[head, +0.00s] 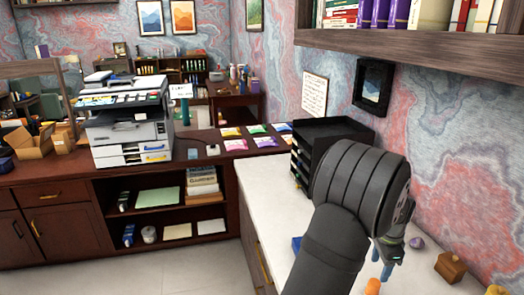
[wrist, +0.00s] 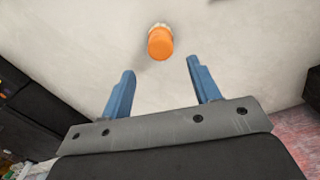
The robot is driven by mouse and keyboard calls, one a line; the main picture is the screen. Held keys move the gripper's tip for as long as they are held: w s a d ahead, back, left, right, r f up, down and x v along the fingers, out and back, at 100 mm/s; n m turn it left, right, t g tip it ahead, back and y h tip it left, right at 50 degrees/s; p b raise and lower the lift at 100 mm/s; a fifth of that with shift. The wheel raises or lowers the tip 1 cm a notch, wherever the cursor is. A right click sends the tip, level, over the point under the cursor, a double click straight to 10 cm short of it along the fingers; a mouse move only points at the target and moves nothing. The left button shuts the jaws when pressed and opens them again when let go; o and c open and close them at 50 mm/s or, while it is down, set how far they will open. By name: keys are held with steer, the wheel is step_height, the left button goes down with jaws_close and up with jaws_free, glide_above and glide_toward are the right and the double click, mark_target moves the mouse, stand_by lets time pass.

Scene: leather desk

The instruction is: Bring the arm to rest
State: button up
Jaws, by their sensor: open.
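My gripper (wrist: 160,67) is open in the wrist view, its two blue fingers spread apart with nothing between them. In the head view my gripper (head: 386,270) hangs over the white desktop, partly hidden by my own dark arm. An orange object with a pale base (wrist: 160,43) stands on the desktop beyond the fingertips, apart from them. It also shows at the bottom of the head view, where its orange top (head: 373,286) is just below the gripper and cut by the frame edge.
A black tiered tray (head: 322,140) stands behind my arm. A purple item (head: 416,242) and a wooden block (head: 450,266) lie right of the gripper. A shelf (head: 430,50) overhangs at upper right. The desktop's left part (head: 262,190) is clear.

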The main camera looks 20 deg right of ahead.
mark_target(375, 282)
step_height(375, 282, down, 9)
steer(key=shift+r, duration=1.85)
